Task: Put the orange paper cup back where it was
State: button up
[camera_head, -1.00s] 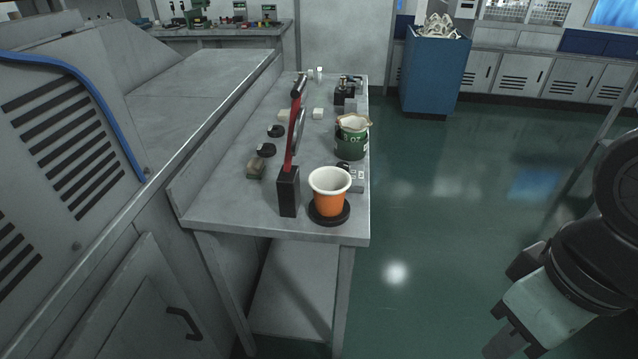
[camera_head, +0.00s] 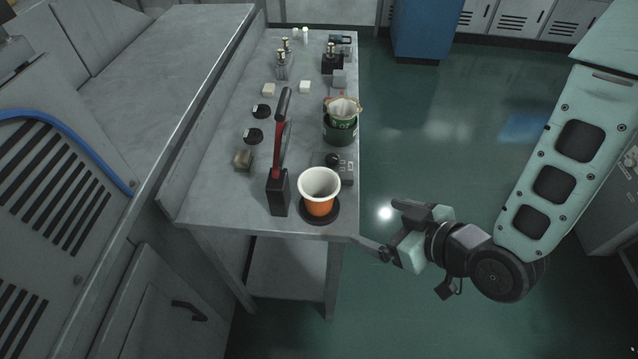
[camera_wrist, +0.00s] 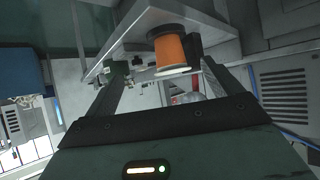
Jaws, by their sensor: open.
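The orange paper cup (camera_head: 320,203) with a white rim stands upright and looks empty on a round black disc (camera_head: 306,217) at the near right corner of the bench. In the wrist view the cup (camera_wrist: 170,48) appears upside down, between and beyond the fingertips. My gripper (camera_head: 373,222) is open and empty, to the right of the cup near the bench's right edge, its fingers pointing left. It is apart from the cup. The two fingers also show in the wrist view (camera_wrist: 165,64).
A black block with a red-handled lever (camera_head: 278,192) stands just left of the cup. A grey control box (camera_head: 336,166) and a dark green container holding a paper cup (camera_head: 341,125) are behind it. The bench (camera_head: 215,170) is clear at front left. Open floor lies right.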

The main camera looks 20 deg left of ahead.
jog(key=y, duration=0.1)
jog(key=t+y+b, duration=0.2)
jog(key=b, duration=0.8)
send_near(333, 193)
jog(key=x, duration=0.3)
jog(key=shift+w+a+f+b, duration=0.15)
jog(key=shift+f+b, duration=0.1)
jog(key=shift+b, duration=1)
jog(key=shift+b, duration=0.85)
jog(key=shift+w+a+r, duration=0.1)
jog(key=shift+w+a, duration=0.05)
jog(key=shift+a, duration=0.2)
jog(key=shift+m, duration=0.3)
jog(key=p+x, duration=0.1)
jog(key=x, duration=0.3)
jog(key=shift+s+p+x, duration=0.2)
jog(key=shift+p+x, duration=0.6)
jog(key=shift+x, duration=1.95)
jog(key=shift+a, duration=0.1)
